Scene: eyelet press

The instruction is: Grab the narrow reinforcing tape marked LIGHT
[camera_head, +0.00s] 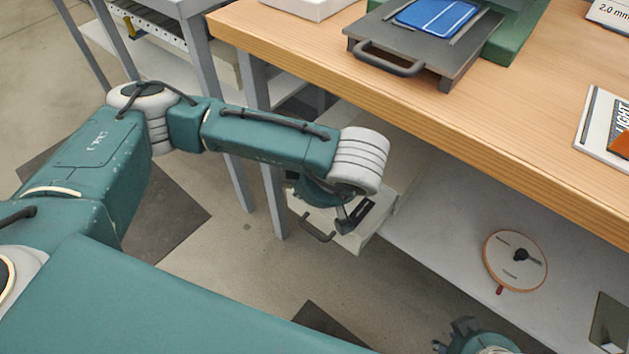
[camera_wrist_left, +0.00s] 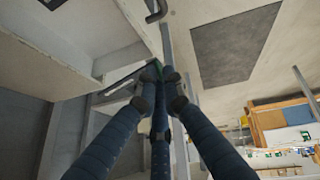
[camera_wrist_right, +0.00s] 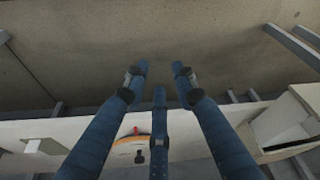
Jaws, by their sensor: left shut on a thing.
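My left gripper (camera_head: 345,217) is low beside the table, over a pale open drawer (camera_head: 374,226) with a dark handle. In the left wrist view, the fingers (camera_wrist_left: 158,75) are closed together on a thin dark piece (camera_wrist_left: 122,79) with a bit of green; I cannot tell what it is or read a marking. My right gripper (camera_head: 468,340) is at the bottom of the head view; in the right wrist view its fingers (camera_wrist_right: 159,74) are apart and empty. A card marked LIGHT (camera_head: 592,127) lies on the tabletop at the right edge, partly cut off.
The wooden table (camera_head: 450,110) holds a dark plate with a handle (camera_head: 390,62) and a blue panel (camera_head: 436,14). Below, a pale shelf (camera_head: 440,235) carries a round disc with a dark knob (camera_head: 500,272). Table legs stand close to my left arm.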

